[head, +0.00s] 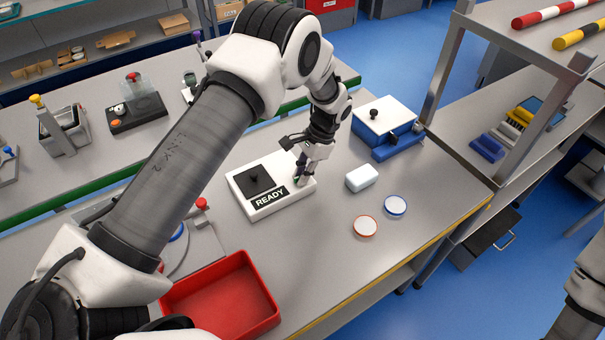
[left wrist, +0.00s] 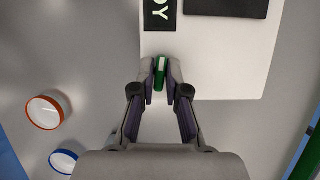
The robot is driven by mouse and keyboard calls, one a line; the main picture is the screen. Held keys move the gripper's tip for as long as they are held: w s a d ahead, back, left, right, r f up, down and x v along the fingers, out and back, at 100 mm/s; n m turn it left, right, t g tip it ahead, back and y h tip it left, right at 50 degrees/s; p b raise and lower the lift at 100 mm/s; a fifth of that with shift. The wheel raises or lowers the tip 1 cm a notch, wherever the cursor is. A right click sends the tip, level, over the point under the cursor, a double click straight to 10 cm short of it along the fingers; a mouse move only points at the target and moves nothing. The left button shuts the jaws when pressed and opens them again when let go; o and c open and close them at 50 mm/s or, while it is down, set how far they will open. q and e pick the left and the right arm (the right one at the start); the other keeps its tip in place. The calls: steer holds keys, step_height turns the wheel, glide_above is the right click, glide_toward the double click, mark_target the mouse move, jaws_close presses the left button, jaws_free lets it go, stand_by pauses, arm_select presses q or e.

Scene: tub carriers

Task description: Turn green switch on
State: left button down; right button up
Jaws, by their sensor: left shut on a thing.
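The green switch (left wrist: 160,73) sits at the edge of a white box (head: 245,182) with a black READY label. The box also shows in the left wrist view (left wrist: 225,60). My left gripper (left wrist: 160,80) has its two fingertips on either side of the switch and is shut on it. In the head view my left gripper (head: 301,178) reaches down to the right end of the box and mostly hides the switch. I cannot tell the switch's on or off position. My right gripper is out of view.
A white block (head: 361,178) and two round lids, one red-rimmed (head: 365,226) and one blue-rimmed (head: 395,205), lie right of the box. A blue box with a white lid (head: 384,119) stands behind. A red tray (head: 225,298) is at the front.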

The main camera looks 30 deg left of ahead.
arm_select(q)
steer(key=shift+s+f, duration=0.15)
steer(key=shift+f, duration=0.05)
stand_by(1.6)
steer(key=c, duration=1.2)
jaws_free()
steer(key=shift+r, duration=0.1)
steer(key=shift+r, duration=0.1)
steer(key=v, duration=1.2)
steer(key=shift+a, duration=0.15)
